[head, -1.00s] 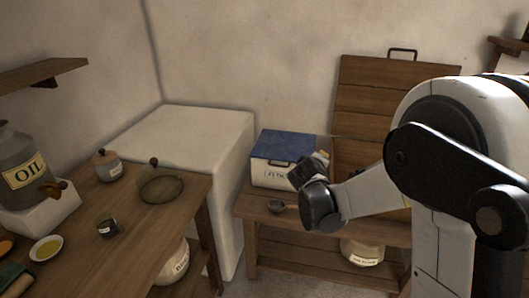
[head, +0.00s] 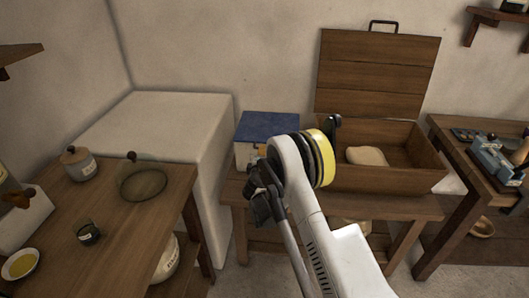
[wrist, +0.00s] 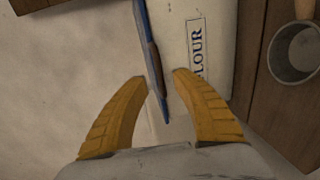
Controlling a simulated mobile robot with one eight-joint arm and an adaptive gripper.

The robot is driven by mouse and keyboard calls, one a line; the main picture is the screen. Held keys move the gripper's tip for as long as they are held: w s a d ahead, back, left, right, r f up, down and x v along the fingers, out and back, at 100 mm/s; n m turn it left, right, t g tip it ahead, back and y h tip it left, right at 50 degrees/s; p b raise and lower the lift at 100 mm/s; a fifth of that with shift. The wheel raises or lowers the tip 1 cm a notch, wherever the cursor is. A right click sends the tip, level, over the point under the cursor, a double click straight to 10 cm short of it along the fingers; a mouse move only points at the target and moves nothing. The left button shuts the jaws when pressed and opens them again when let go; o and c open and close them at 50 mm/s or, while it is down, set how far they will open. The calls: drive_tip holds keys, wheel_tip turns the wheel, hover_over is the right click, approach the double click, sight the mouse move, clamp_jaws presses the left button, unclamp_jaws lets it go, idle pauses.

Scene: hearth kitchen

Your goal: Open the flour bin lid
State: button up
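The flour bin is a white box (head: 247,155) with a blue lid (head: 268,126), standing on the low wooden bench. In the head view the lid lies flat on top, shut, and my arm covers part of the front. In the wrist view the bin's white front (wrist: 212,15) carries the FLOUR label. The lid's blue edge (wrist: 142,18) shows as a narrow strip with a brown handle along it. My gripper (wrist: 160,76) is open, its yellow fingers on either side of the strip's end; contact cannot be told.
An open wooden chest (head: 385,182) with pale dough (head: 367,156) stands right of the bin. A metal cup (wrist: 296,52) lies near the bin in the wrist view. A white block (head: 165,125) stands to the left, beside a wooden table (head: 150,215).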

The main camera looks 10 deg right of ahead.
drive_tip(key=shift+b+x, duration=0.6)
drive_tip(key=shift+x, duration=1.8)
clamp_jaws()
drive_tip(key=shift+r, duration=0.15)
